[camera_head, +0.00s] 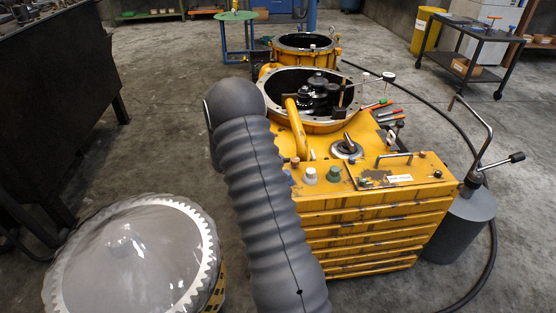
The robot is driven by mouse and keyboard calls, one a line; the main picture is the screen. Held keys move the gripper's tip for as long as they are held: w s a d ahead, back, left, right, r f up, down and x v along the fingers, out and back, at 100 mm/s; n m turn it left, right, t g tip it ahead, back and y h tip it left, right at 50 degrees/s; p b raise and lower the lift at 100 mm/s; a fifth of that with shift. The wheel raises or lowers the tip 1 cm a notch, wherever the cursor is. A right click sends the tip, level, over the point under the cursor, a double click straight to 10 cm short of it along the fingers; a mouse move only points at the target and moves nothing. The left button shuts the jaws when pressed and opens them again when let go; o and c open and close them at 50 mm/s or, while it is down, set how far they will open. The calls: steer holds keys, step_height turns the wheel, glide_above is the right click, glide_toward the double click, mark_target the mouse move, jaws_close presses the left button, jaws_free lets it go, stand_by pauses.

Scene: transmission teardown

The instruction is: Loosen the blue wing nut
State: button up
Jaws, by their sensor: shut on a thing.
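My arm, in a grey ribbed cover, rises through the middle of the head view and bends at a rounded grey elbow. The part beyond the elbow drops behind it, so my gripper is hidden. A small bluish-purple piece (289,177) shows right at the arm's edge, on the front left of the yellow housing (372,213). It is too small and too covered to tell whether it is the blue wing nut. No other blue wing nut shows.
Beside the arm on the housing stand a brown knob (295,162), a white knob (310,175) and a green knob (333,173). A grey toothed cover (125,250) lies at lower left. A grey canister (462,222) with a lever stands at right. Open floor lies left.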

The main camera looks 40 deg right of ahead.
steer(key=shift+n+t+b, duration=0.5)
steer(key=shift+t, duration=0.2)
steer(key=o, duration=1.2)
steer(key=shift+c, duration=0.2)
steer(key=shift+r, duration=0.1)
step_height(320, 180, up, 10)
